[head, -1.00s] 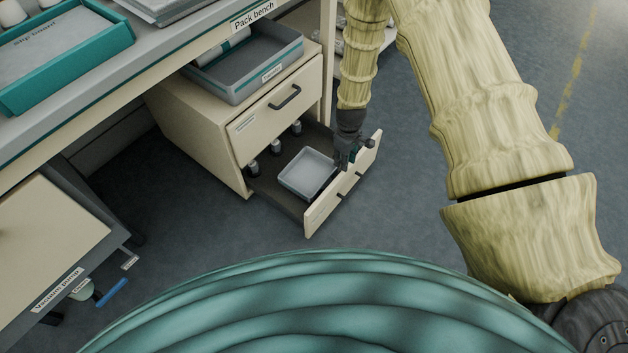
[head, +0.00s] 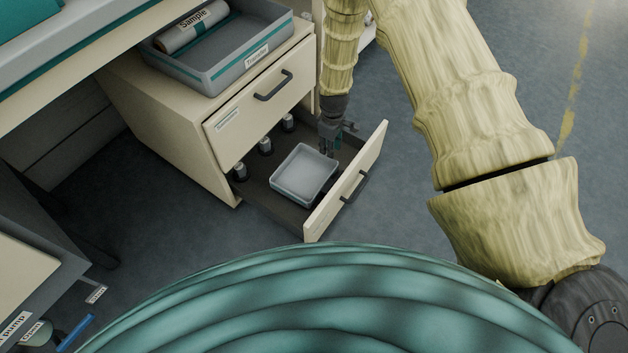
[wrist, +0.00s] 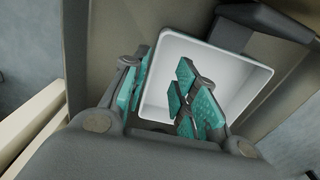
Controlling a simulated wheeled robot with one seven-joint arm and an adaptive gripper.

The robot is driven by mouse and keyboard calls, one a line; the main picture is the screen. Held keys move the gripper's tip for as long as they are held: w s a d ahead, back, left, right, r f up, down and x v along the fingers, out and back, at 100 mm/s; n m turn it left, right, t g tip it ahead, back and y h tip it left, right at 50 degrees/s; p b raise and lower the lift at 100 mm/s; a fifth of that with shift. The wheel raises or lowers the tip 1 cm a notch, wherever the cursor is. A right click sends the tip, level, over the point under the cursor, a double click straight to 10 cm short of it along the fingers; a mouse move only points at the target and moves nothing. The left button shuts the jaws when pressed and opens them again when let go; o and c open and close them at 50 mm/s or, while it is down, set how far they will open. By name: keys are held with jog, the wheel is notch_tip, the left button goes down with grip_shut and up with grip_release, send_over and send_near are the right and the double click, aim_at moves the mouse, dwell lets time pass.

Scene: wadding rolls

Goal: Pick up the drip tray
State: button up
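The drip tray (head: 303,175) is a shallow, pale square tray with rounded corners. It lies flat and looks empty in the open lower drawer (head: 270,196) of the cabinet. My gripper (head: 329,143) points down at the tray's far right side. In the wrist view the tray (wrist: 235,68) shows white behind the teal finger pads. My gripper (wrist: 160,88) is open there, with one finger outside the tray's left wall and the other over its inside. I cannot tell whether either finger touches the wall.
Several small dark bottles (head: 265,146) stand along the drawer's back left side. The drawer front (head: 346,184) with its dark handle rises to the right of the tray. The closed upper drawer (head: 262,99) is behind. A grey Transfer bin (head: 226,72) stands on the cabinet.

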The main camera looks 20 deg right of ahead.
aim_at(331, 165)
notch_tip(331, 165, down, 4)
jog(key=shift+r+b, duration=0.2)
jog(key=shift+b, duration=0.4)
jog(key=shift+d+f+b, duration=0.2)
jog(key=shift+f+b, duration=0.75)
jog(key=shift+f, duration=0.35)
jog(key=shift+d+f+b, duration=0.2)
jog(key=shift+f+b, duration=0.7)
jog(key=shift+f, duration=0.35)
jog(key=shift+r, duration=0.1)
grip_shut()
